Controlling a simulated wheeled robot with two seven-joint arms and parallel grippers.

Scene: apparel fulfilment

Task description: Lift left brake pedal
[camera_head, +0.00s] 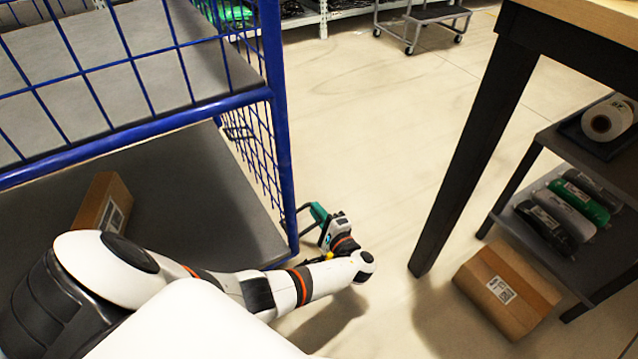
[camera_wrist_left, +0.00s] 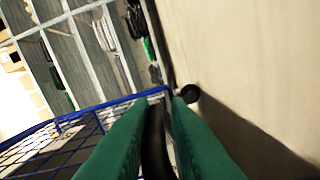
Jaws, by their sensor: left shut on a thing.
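The blue wire cart (camera_head: 280,150) stands at the left, with grey shelves. My left arm reaches across its lower front corner. My left gripper (camera_head: 317,211), with green fingers, is low beside the cart's near right corner post. In the left wrist view its two green fingers (camera_wrist_left: 158,108) are shut on a dark bar, which I take to be the left brake pedal (camera_wrist_left: 154,145). The pedal's outer part shows as a dark bar (camera_head: 303,209) in the head view; the fingers hide the rest. Its exact tilt cannot be told. My right gripper is not in view.
A cardboard box (camera_head: 103,204) lies on the cart's lower shelf. A dark-legged table (camera_head: 470,140) stands at the right, with a shelf of rolled bags and another box (camera_head: 507,288) on the floor. A dark caster (camera_wrist_left: 190,92) is near the fingertips. The floor between cart and table is clear.

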